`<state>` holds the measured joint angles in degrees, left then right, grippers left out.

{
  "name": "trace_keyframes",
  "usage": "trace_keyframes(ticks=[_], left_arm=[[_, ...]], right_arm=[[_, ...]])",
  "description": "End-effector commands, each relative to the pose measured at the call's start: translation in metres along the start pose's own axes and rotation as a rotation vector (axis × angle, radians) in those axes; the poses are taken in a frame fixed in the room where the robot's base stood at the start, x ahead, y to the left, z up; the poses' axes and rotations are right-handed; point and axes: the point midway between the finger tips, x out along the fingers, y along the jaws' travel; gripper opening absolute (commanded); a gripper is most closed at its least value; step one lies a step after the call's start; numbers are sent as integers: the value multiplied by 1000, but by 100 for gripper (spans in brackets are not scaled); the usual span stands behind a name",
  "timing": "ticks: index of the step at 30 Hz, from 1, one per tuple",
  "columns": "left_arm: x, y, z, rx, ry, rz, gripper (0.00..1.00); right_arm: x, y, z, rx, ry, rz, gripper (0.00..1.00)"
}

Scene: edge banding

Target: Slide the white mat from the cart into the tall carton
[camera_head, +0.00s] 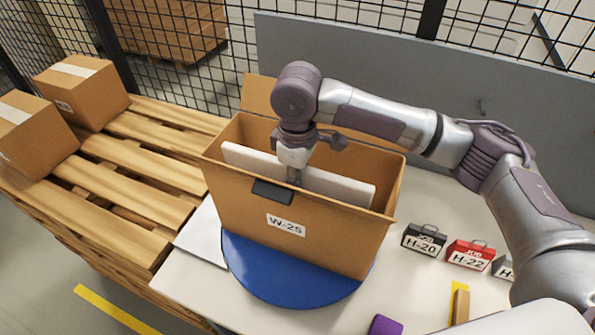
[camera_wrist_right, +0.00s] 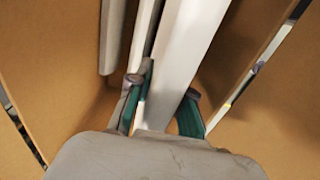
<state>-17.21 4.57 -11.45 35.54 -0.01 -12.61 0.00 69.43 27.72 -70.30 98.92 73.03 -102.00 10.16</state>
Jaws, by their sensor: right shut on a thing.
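The tall carton (camera_head: 240,205), labelled W-25, stands open on a blue round turntable (camera_head: 290,280). A white mat (camera_head: 340,187) stands on edge inside it, its top edge near the rim. My right gripper (camera_head: 294,178) reaches down into the carton mouth from above and is shut on the mat. In the right wrist view the gripper (camera_wrist_right: 163,88) has its fingers on both sides of a white slab (camera_wrist_right: 190,50). Other white slabs (camera_wrist_right: 112,40) stand beside it inside the carton. The carton's floor is hidden in the head view. My left gripper is out of view.
The pale table (camera_head: 190,285) carries black (camera_head: 424,240) and red (camera_head: 470,254) tagged blocks, a purple item (camera_head: 385,326) and a wooden block (camera_head: 460,306). A grey panel (camera_head: 400,75) stands behind. Two closed boxes (camera_head: 82,92) sit on a pallet (camera_head: 140,185) at left.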

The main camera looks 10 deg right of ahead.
Motion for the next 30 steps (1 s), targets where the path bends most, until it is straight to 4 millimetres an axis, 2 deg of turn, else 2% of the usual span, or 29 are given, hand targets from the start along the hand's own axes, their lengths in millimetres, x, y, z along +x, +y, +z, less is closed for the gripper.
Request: trace_keyframes(ticks=[4, 13, 27, 28, 30], left_arm=[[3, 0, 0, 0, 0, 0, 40], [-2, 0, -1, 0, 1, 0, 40], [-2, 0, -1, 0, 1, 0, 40], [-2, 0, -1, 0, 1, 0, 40], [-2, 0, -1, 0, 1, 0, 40]], right_arm=[[17, 0, 0, 1, -2, -1, 0], [39, 0, 0, 1, -1, 0, 0], [46, 0, 0, 0, 0, 0, 0], [45, 0, 0, 0, 0, 0, 23], [45, 0, 0, 0, 0, 0, 35]])
